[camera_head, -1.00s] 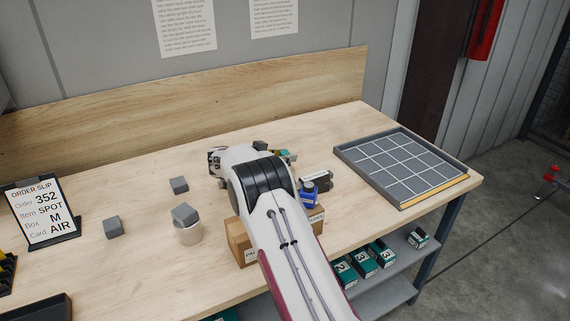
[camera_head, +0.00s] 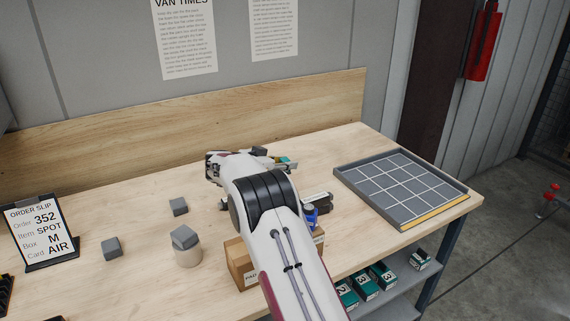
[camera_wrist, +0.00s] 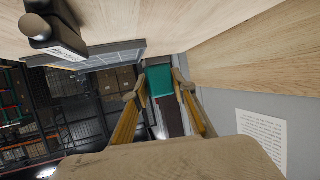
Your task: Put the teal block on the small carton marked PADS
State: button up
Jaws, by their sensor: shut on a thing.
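The teal block (camera_wrist: 159,80) sits between the two fingertips of my gripper (camera_wrist: 158,90) in the wrist view. My gripper is shut on it and holds it clear of the table. In the head view a bit of teal (camera_head: 284,160) shows at my gripper (camera_head: 288,163), far side of the table. The carton marked PADS (camera_head: 238,262) is a small brown box near the front edge, its label partly readable as "PAD". My forearm hides part of it. My gripper is well behind this carton, not over it.
A second carton (camera_head: 319,240) shows right of my forearm, with a blue item (camera_head: 311,216) and a dark labelled object (camera_head: 318,199) near it. A gridded tray (camera_head: 345,172) lies right.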

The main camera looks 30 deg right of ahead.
jog(key=shift+w+a, duration=0.2)
jog(key=shift+a, duration=0.25)
jog(key=shift+c, duration=0.6)
jog(key=s+a+r+n+t+y, duration=0.1)
jog(key=s+a+r, duration=0.1)
jog(key=a+r, duration=0.6)
jog(key=s+a+r+n+t, duration=0.2)
jog(key=a+r, duration=0.1)
jog(key=a, duration=0.9)
jog(key=s+a+r, duration=0.2)
jog(key=s+a, duration=0.4)
jog(key=s, duration=0.5)
jog(key=s+d+f+m+g, duration=0.2)
jog(key=s+d, duration=0.1)
jog(key=s, duration=0.6)
jog(key=shift+s+f+m+g+h, duration=0.25)
jog(key=shift+f+m+g+h, duration=0.05)
jog(key=shift+f+h, duration=0.1)
